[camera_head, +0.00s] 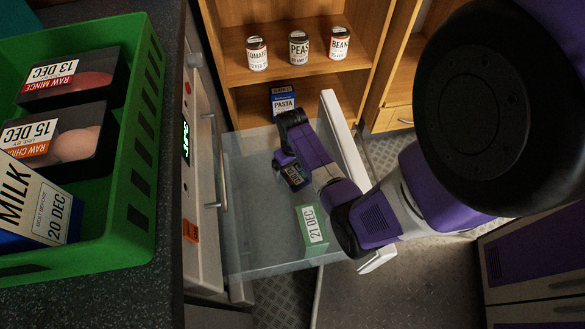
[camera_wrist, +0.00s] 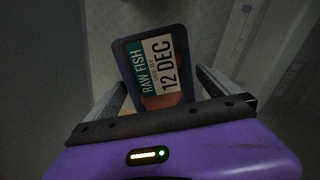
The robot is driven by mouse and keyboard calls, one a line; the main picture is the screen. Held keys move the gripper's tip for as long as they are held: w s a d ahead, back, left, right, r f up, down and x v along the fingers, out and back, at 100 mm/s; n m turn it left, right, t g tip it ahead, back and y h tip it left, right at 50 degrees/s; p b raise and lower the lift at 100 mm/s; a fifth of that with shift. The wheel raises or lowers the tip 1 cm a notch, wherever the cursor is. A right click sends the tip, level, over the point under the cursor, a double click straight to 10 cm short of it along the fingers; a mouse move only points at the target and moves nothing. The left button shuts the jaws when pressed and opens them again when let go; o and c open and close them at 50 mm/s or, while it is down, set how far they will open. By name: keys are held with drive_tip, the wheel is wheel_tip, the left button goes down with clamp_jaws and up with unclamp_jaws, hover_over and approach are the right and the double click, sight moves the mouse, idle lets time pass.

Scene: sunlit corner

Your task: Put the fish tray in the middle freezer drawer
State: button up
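The fish tray (camera_wrist: 155,68) is a dark tray with a label reading RAW FISH, 12 DEC. In the wrist view it sits between the two fingers of my gripper (camera_wrist: 161,78), and its near end is hidden. My gripper (camera_head: 284,160) is shut on it. In the head view the fish tray (camera_head: 292,176) is over or inside the pulled-out, see-through freezer drawer (camera_head: 252,215); I cannot tell if it touches the drawer floor. Which drawer level this is does not show clearly.
A green box (camera_head: 313,228) dated 21 DEC is in the drawer's front right. A green crate (camera_head: 140,150) with raw mince, raw chicken and milk stands on the counter at left. Cans of tomato, peas (camera_head: 299,48) and beans and a pasta box (camera_head: 284,101) stand in the wooden shelf behind.

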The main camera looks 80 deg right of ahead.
sight(292, 168)
wheel_tip(292, 168, up, 12)
drive_tip(key=p, duration=0.4)
drive_tip(key=w+a+n+t+h, duration=0.1)
drive_tip(key=a+n+t+h, duration=0.15)
drive_tip(key=a, duration=0.75)
drive_tip(key=w+a+n+t+h, duration=0.1)
drive_tip(key=w+a+n+t, duration=0.15)
drive_tip(key=a, duration=0.75)
drive_tip(key=s+a+r+n+t+y, duration=0.1)
drive_tip(key=s+a+r+t, duration=0.2)
drive_tip(key=r, duration=0.6)
drive_tip(key=s+a+r+n+t+y, duration=0.1)
drive_tip(key=s+a+r+t, duration=0.2)
drive_tip(key=r, duration=0.6)
drive_tip(key=s+a+r+n+t+y, duration=0.1)
drive_tip(key=s+a+r+n+t, duration=0.1)
drive_tip(key=a+r, duration=0.4)
wheel_tip(292, 168, up, 4)
drive_tip(key=shift+s+f+t, duration=0.1)
drive_tip(key=shift+s+t, duration=0.45)
drive_tip(key=shift+t, duration=0.45)
drive_tip(key=shift+y, duration=0.25)
wheel_tip(292, 168, up, 11)
drive_tip(key=p, duration=1.1)
